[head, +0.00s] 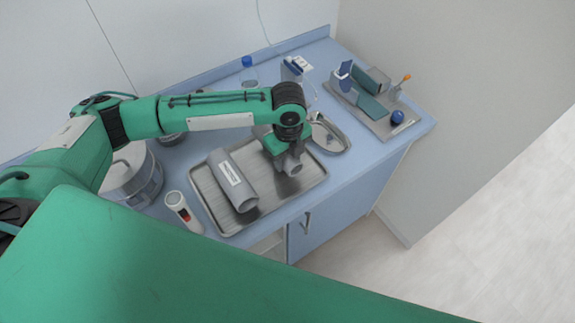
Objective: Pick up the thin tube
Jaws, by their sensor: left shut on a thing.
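The thin tube (293,167) is a short-looking grey cylinder over the right part of a metal tray (224,224), partly hidden by my gripper. My left gripper (281,154) reaches down over the tray from above and is shut on the thin tube. I cannot tell whether the tube touches the tray. A thicker grey tube (244,201) with a white label lies in the left part of the tray, apart from the gripper. My right gripper is not in view.
A kidney-shaped dish (330,138) lies right of the tray. A second tray (402,127) with boxes and a blue ball (397,117) is farther right.

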